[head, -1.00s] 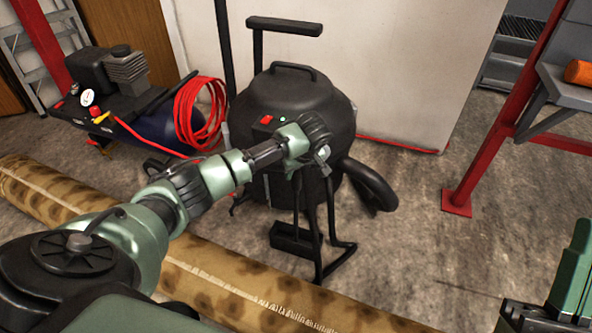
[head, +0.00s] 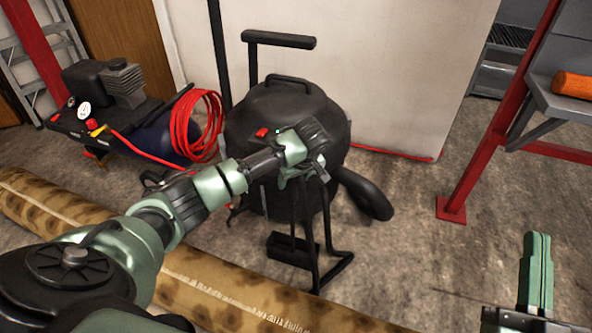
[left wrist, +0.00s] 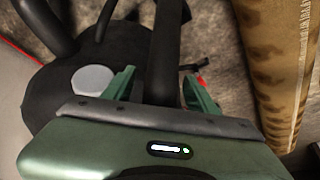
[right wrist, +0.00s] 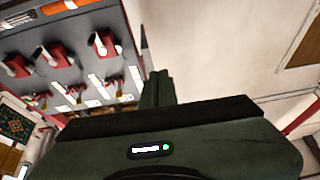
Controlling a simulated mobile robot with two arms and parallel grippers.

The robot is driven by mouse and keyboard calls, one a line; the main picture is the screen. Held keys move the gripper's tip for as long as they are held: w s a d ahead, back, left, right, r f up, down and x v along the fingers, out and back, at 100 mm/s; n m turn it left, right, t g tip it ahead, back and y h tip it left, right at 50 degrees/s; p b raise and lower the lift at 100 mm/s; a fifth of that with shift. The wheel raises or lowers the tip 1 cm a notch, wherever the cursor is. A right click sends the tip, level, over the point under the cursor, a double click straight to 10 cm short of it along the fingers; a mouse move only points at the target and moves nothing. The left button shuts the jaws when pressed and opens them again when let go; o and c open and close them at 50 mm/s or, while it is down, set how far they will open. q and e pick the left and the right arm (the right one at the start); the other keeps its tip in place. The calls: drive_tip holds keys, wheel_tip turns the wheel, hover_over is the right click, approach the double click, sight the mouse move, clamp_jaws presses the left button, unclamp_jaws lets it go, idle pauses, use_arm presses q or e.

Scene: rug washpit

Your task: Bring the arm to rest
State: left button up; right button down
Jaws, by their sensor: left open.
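My left gripper (head: 303,172) is in front of the black drum-shaped vacuum (head: 285,110) in the head view, its arm reaching in from the left. In the left wrist view its two green fingers (left wrist: 160,90) stand apart, with a dark bar between them in the picture. I cannot tell whether they touch it. My right gripper (head: 538,262) is at the lower right of the head view, fingers pointing up. In the right wrist view its fingers (right wrist: 157,88) look closed together, with nothing seen between them.
A rolled patterned rug (head: 215,295) lies across the floor in front. A compressor (head: 115,95) with a red hose coil (head: 196,125) stands at left. A red post (head: 490,140) and a grey shelf (head: 565,105) with an orange roll (head: 572,84) are at right. Concrete floor (head: 410,255) is open between.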

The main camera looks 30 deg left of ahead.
use_arm(q)
drive_tip(key=shift+p+v, duration=0.7)
drive_tip(key=shift+v, duration=1.3)
use_arm(e)
wheel_tip(320, 180, down, 8)
drive_tip(key=w+g+h, duration=0.1)
drive_tip(key=g+h, duration=0.1)
drive_tip(key=g, duration=0.2)
drive_tip(key=shift+w+d+g, duration=0.15)
drive_tip(key=shift+d+g, duration=0.15)
drive_tip(key=shift+d, duration=0.1)
